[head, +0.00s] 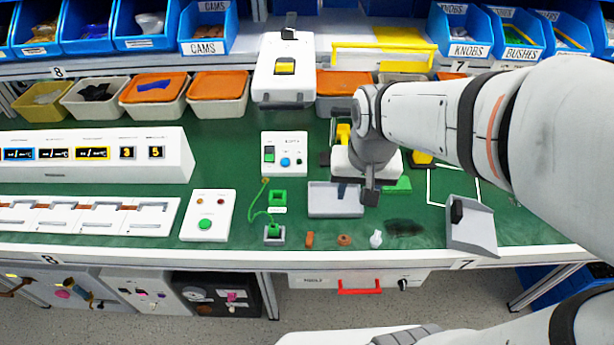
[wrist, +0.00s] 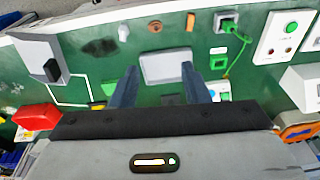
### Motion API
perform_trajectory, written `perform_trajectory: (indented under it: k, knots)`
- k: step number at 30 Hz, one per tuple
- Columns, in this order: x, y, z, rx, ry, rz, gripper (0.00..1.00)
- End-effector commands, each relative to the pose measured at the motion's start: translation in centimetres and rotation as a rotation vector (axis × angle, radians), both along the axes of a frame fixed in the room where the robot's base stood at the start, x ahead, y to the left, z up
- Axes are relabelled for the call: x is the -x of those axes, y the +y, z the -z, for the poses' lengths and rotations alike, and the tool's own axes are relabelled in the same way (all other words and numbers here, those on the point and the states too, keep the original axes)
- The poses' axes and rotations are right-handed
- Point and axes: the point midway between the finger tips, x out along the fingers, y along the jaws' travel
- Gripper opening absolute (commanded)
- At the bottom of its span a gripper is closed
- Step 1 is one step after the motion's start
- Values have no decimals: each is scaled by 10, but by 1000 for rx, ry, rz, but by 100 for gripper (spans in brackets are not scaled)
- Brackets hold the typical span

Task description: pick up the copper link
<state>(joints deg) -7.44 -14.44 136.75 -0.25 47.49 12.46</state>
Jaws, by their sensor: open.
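A small copper-brown rectangular piece (head: 310,239), which looks like the copper link, lies near the front edge of the green bench. It also shows in the wrist view (wrist: 190,22), at the top. A round copper-brown piece (head: 344,240) lies just to its right in the head view; it also shows in the wrist view (wrist: 155,26). My gripper (head: 357,193) is above the bench, behind both pieces, near a shallow grey tray (head: 322,199). In the wrist view its two fingers (wrist: 158,72) are spread apart with nothing held between them.
A small whitish part (head: 376,239) and a dark patch lie to the right of the pieces. A grey box with a black switch (head: 472,232) stands further right. A green connector with cable (head: 274,231) and a white button box (head: 208,216) are to the left.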

Motion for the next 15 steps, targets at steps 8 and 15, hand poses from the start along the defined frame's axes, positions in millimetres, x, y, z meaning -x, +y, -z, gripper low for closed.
perform_trajectory:
  k: [8,15]
  knots:
    - [-53,57,125,-2,127,78,42]
    - [-69,83,176,7,174,120,42]
